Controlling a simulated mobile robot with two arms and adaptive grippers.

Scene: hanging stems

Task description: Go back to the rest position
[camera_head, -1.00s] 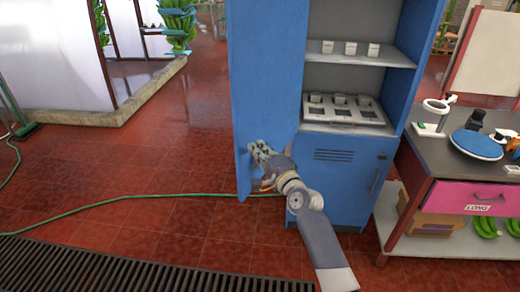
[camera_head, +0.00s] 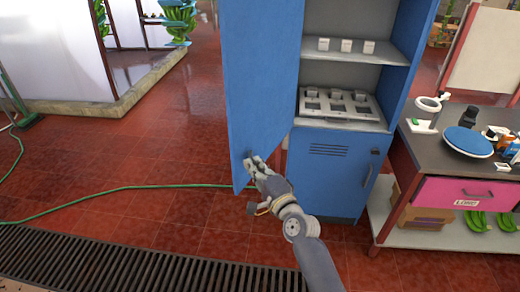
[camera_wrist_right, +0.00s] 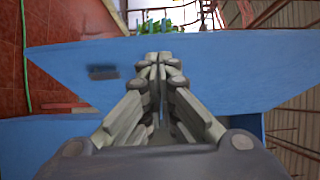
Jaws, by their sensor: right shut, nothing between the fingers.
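My right gripper (camera_head: 256,165) is in front of the lower part of the blue cabinet's open door (camera_head: 262,85) in the head view. In the right wrist view the fingers (camera_wrist_right: 158,62) are shut with nothing between them, and the blue door (camera_wrist_right: 225,70) fills much of the picture behind them. Whether the fingertips touch the door I cannot tell. The blue cabinet (camera_head: 332,175) stands open at the top, with white blocks (camera_head: 346,46) on its upper shelf and a grey tray (camera_head: 340,103) on the lower one. My left gripper is not in view.
A workbench (camera_head: 405,150) with a blue round plate (camera_head: 468,142) and a pink drawer (camera_head: 465,194) stands right of the cabinet. A green hose (camera_head: 110,192) crosses the red tiled floor. A floor grate (camera_head: 120,262) runs along the front.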

